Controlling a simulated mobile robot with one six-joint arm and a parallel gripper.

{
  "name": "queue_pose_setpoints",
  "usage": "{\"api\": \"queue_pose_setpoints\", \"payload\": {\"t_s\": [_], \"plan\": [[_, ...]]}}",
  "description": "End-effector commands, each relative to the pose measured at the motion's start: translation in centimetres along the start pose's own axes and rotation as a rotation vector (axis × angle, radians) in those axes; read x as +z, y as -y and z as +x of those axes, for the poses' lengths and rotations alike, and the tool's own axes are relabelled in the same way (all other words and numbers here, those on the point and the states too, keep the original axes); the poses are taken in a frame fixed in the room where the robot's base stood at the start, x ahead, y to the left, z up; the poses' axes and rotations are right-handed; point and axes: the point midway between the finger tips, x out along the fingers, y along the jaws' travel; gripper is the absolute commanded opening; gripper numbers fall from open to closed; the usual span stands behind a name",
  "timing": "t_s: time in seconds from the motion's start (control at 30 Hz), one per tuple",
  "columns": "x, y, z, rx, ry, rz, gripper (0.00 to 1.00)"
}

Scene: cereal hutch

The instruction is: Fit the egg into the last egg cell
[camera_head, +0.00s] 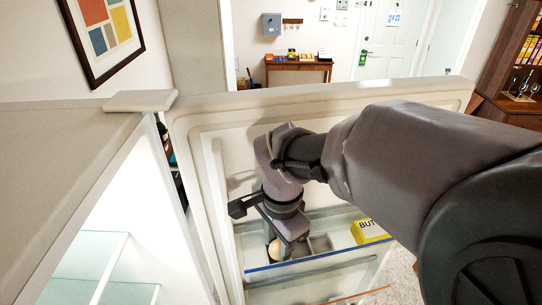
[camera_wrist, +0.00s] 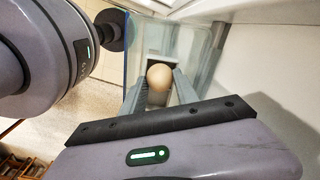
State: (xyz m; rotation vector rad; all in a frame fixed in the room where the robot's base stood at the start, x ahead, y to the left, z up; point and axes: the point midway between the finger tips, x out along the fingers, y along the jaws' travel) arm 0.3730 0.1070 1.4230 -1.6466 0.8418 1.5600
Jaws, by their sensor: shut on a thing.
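My gripper (camera_wrist: 160,88) is shut on a beige egg (camera_wrist: 160,76), which sits between the two grey fingertips in the wrist view. In the head view the egg (camera_head: 274,250) shows partly beneath my gripper (camera_head: 284,247), low over or inside the fridge door's clear shelf (camera_head: 310,263). A grey compartmented piece (camera_head: 320,243) lies in that shelf just right of the gripper and looks like the egg holder. Its cells are mostly hidden by my gripper, so I cannot tell which is empty or whether the egg touches one.
A yellow and white butter box (camera_head: 370,231) stands in the same shelf to the right. The open fridge door (camera_head: 205,190) rises around the shelf. The lit fridge interior (camera_head: 130,225) with glass shelves is at left. A wooden table (camera_head: 298,66) stands far back.

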Motion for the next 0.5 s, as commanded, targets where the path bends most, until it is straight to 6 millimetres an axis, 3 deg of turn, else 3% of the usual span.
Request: {"api": "queue_pose_setpoints", "payload": {"t_s": [0.27, 0.3, 0.4, 0.5], "plan": [[0.0, 0.01, 0.03, 0.0, 0.0, 0.0, 0.17], [0.0, 0.01, 0.03, 0.0, 0.0, 0.0, 0.44], [0.0, 0.01, 0.03, 0.0, 0.0, 0.0, 0.62], [0.0, 0.01, 0.03, 0.0, 0.0, 0.0, 0.62]]}}
